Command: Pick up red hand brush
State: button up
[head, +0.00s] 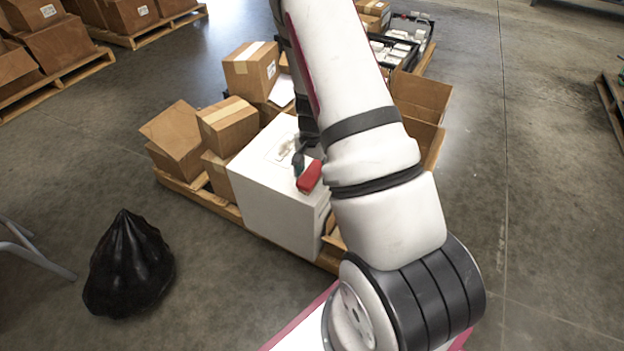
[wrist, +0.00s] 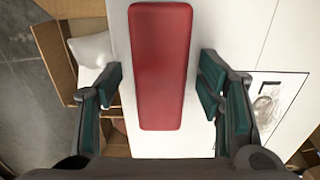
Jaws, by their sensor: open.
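The red hand brush (head: 310,176) lies on top of a large white box (head: 262,199) in the head view. In the wrist view its red block (wrist: 162,65) runs lengthwise up the picture, with no bristles showing. My gripper (wrist: 160,95) is open, with one teal-padded finger on each side of the red block and a gap on both sides. In the head view part of my gripper (head: 299,160) shows beside the brush, and my arm hides the rest. The white box top (wrist: 235,40) lies beneath the brush.
Brown cartons (head: 228,126) crowd the left of the white box on a wooden pallet (head: 198,192). An open carton (head: 420,98) stands to its right. A black bag (head: 128,265) sits on the floor at left. A printed label (wrist: 270,100) is on the box top. Open floor (head: 550,230) lies at right.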

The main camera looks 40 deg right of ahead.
aim_at(314, 174)
jog(key=shift+f, duration=0.15)
jog(key=c, duration=1.3)
jog(key=shift+r+p, duration=0.35)
jog(key=shift+r, duration=0.25)
jog(key=r, duration=0.1)
jog(key=s+r+p, duration=0.1)
jog(key=shift+r, duration=0.3)
jog(key=s+a, duration=0.1)
jog(key=s, duration=0.4)
jog(key=s+a, duration=0.1)
jog(key=s, duration=0.3)
jog(key=s+a+r, duration=0.1)
jog(key=s, duration=0.4)
jog(key=shift+s+r+p, duration=0.1)
jog(key=shift+s+p, duration=0.25)
jog(key=shift+p, duration=0.05)
